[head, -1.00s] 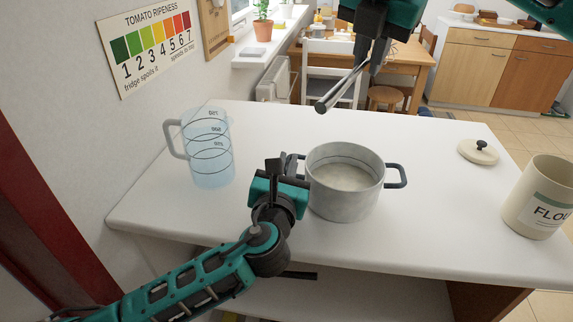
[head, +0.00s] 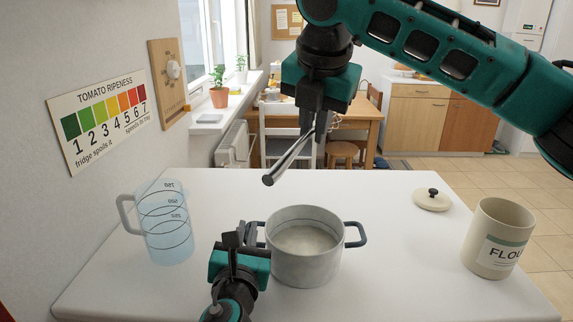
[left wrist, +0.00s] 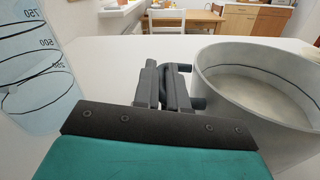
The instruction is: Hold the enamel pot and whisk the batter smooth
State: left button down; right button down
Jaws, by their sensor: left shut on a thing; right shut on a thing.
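The grey enamel pot (head: 303,268) stands on the white counter with pale batter (head: 306,238) inside. My left gripper (head: 240,238) is shut on the pot's left handle; the left wrist view shows its fingers (left wrist: 168,88) around the dark handle beside the pot wall (left wrist: 232,108). My right gripper (head: 311,130) is above and behind the pot, shut on the whisk (head: 288,162). The whisk's metal handle tilts down toward the front left. Its wire end shows only faintly behind the fingers. The whisk is in the air, clear of the batter.
A clear measuring jug (head: 166,228) stands left of the pot, close to my left gripper. A flour canister (head: 492,250) stands at the right, and a cream lid (head: 432,201) lies at the back right. The counter (head: 400,265) between pot and canister is free.

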aim_at(299, 142)
jog(key=s+a+m+g+y, duration=0.1)
jog(key=y, duration=0.1)
jog(key=s+a+f+m+g+y, duration=0.1)
jog(key=g+y, duration=0.1)
jog(key=y, duration=0.1)
jog(key=s+a+m+g+y, duration=0.1)
jog(key=s+g+y, duration=0.1)
jog(key=y, duration=0.1)
jog(key=shift+s+a+f+m, duration=0.1)
jog(key=shift+a+f+m, duration=0.1)
jog(key=shift+m, duration=0.2)
jog(key=shift+s+d+r+m+y, duration=0.1)
jog(key=shift+d+m+y, duration=0.3)
jog(key=shift+y, duration=0.3)
jog(key=shift+s+d+r+m+g+y, duration=0.1)
jog(key=shift+d+r+m+g+y, duration=0.05)
jog(key=shift+d+m+y, duration=0.3)
jog(key=shift+d+r+m+g+y, duration=0.15)
jog(key=shift+d+y, duration=0.1)
jog(key=shift+y, duration=0.3)
jog(key=shift+d+m+y, duration=0.3)
jog(key=shift+d+y, duration=0.2)
jog(key=shift+d, duration=0.05)
jog(key=w+f, duration=0.3)
jog(key=f, duration=1)
jog(key=shift+w, duration=0.25)
jog(key=shift+d, duration=0.1)
